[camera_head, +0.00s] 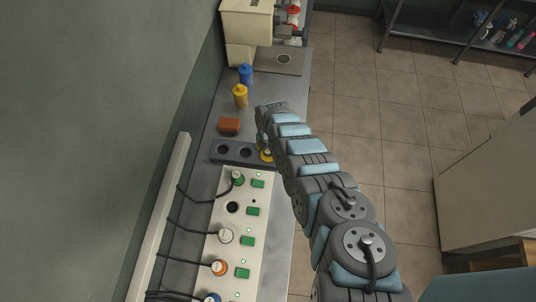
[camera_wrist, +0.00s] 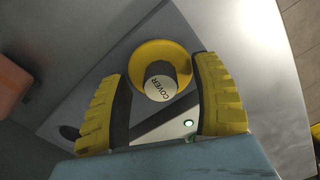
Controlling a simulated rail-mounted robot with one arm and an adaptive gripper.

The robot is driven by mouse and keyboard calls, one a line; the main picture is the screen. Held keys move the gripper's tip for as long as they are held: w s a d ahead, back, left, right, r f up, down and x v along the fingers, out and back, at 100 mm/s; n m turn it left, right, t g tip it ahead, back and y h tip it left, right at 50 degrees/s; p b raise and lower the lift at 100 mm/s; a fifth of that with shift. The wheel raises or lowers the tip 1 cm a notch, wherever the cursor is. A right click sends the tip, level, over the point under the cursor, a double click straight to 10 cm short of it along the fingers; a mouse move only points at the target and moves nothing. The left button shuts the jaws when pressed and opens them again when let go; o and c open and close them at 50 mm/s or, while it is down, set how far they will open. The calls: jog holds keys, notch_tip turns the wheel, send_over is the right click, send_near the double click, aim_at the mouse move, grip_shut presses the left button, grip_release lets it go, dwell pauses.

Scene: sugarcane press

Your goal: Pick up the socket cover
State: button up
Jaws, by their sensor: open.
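The socket cover (camera_wrist: 160,88) is a yellow flanged piece with a round top marked "COVER" in the wrist view. In the head view a yellow part of it (camera_head: 266,156) shows at the right end of the dark holder block (camera_head: 216,152), partly hidden by my arm. My gripper (camera_wrist: 158,72) is open, its two yellow-padded fingers on either side of the cover in the picture. I cannot tell whether they touch it. A white socket panel (camera_head: 216,216) holds green, white, orange and blue plugs, with a dark empty socket (camera_head: 232,207) between the green and white ones.
A red-brown block (camera_head: 229,125), a yellow bottle (camera_head: 240,96) and a blue bottle (camera_head: 246,74) stand beyond the holder. A beige machine (camera_head: 247,30) is at the far end. Black cables run from the plugs to the wall trunking (camera_head: 160,220).

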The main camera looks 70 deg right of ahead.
jog(key=shift+c, duration=0.3)
grip_shut()
jog(key=shift+r, duration=0.2)
